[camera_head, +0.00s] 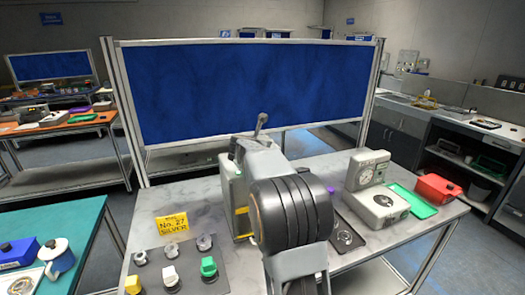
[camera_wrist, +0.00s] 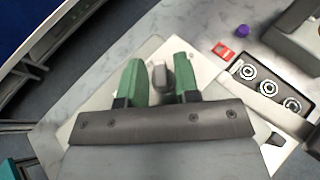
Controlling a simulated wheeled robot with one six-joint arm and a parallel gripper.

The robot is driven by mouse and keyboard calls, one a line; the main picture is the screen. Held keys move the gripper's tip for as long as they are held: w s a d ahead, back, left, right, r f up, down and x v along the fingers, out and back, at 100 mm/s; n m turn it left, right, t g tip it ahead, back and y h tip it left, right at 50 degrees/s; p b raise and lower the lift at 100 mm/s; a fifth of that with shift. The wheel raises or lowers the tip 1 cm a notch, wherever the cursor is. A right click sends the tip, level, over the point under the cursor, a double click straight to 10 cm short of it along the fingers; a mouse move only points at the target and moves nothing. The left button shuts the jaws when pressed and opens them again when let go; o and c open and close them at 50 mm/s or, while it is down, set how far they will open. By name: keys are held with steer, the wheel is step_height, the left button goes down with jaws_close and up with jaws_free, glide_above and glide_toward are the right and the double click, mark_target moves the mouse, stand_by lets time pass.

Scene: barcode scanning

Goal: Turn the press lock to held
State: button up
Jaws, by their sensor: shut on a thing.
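The press (camera_head: 229,190) stands on the grey table, pale with a lever (camera_head: 261,123) rising at its top. My arm covers much of it in the head view. In the wrist view, my gripper (camera_wrist: 158,72) has its two green fingers on either side of a small grey knob (camera_wrist: 158,77), which appears to be the press lock. The gripper is shut on this knob, above a pale plate (camera_wrist: 207,66). The knob's markings are hidden, so I cannot tell its setting. The gripper's fingers are hidden in the head view.
Several knobs sit on a dark mat at the front left, beside a yellow card (camera_head: 172,223). A dial gauge device (camera_head: 368,168), a green tray (camera_head: 412,201) and a red box (camera_head: 438,187) stand at the right. A blue panel (camera_head: 250,85) closes off the back.

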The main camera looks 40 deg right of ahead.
steer(key=m+g, duration=0.2)
steer(key=m+g+h+p, duration=0.1)
steer(key=g, duration=0.1)
steer(key=m+g+h+p, duration=0.1)
steer(key=m+g, duration=0.1)
steer(key=shift+w+a+r+m, duration=0.1)
steer(key=shift+w+r+m, duration=0.1)
steer(key=shift+w+m, duration=0.1)
steer(key=m+g+p, duration=0.2)
steer(key=m+g, duration=0.1)
steer(key=g, duration=0.1)
steer(key=shift+m+g+p, duration=0.5)
steer(key=shift+m+p, duration=0.1)
steer(key=shift+p, duration=0.1)
steer(key=o, duration=0.6)
steer(key=shift+f, duration=0.1)
steer(key=v, duration=1.2)
steer(key=shift+w, duration=0.25)
steer(key=shift+p+v, duration=0.35)
steer(key=shift+v, duration=0.45)
